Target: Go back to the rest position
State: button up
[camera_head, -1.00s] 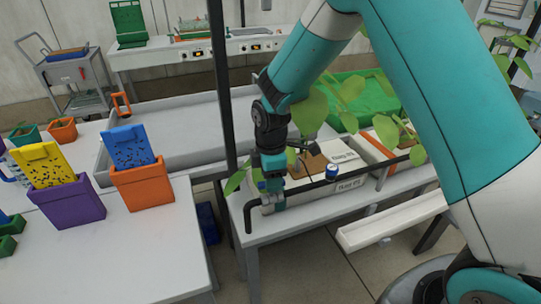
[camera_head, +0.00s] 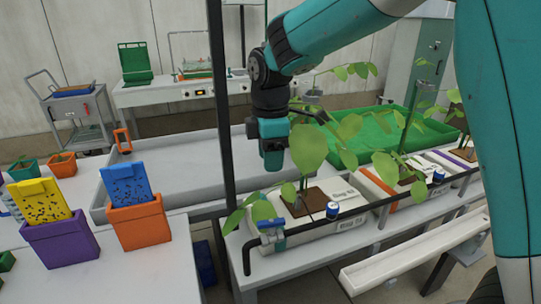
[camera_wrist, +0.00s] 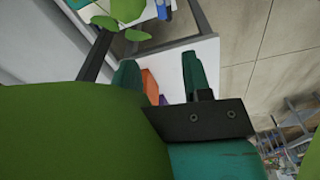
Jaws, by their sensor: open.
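My gripper (camera_head: 273,158) hangs pointing down above the left end of the planter bench in the head view. It is apart from the white grow bags (camera_head: 325,222) and from the small valve with a blue handle (camera_head: 271,224) below it. In the wrist view the two green fingers of my gripper (camera_wrist: 160,78) stand apart with nothing between them. A large green leaf (camera_wrist: 75,130) fills the lower left of the wrist view, close to the camera.
Leafy plants (camera_head: 309,147) stand just right of my gripper. A dark upright post (camera_head: 222,90) is to its left. A black pipe (camera_head: 375,205) with a blue-capped fitting (camera_head: 332,210) runs along the bench. A purple box (camera_head: 62,245) and an orange box (camera_head: 139,224) stand on the left table.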

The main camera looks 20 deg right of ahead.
dwell(0.3)
jog(key=s+a+m+y, duration=0.1)
jog(key=s+m, duration=0.2)
jog(key=s, duration=0.5)
jog(key=s+a+r+m+y, duration=0.1)
jog(key=s+a+m, duration=0.1)
jog(key=s, duration=0.7)
jog(key=s+a+r+m+y, duration=0.1)
jog(key=s+m, duration=0.3)
jog(key=s, duration=0.4)
jog(key=shift+s+a+y, duration=0.2)
jog(key=shift+a+y, duration=0.1)
jog(key=shift+y, duration=0.3)
jog(key=shift+r, duration=0.1)
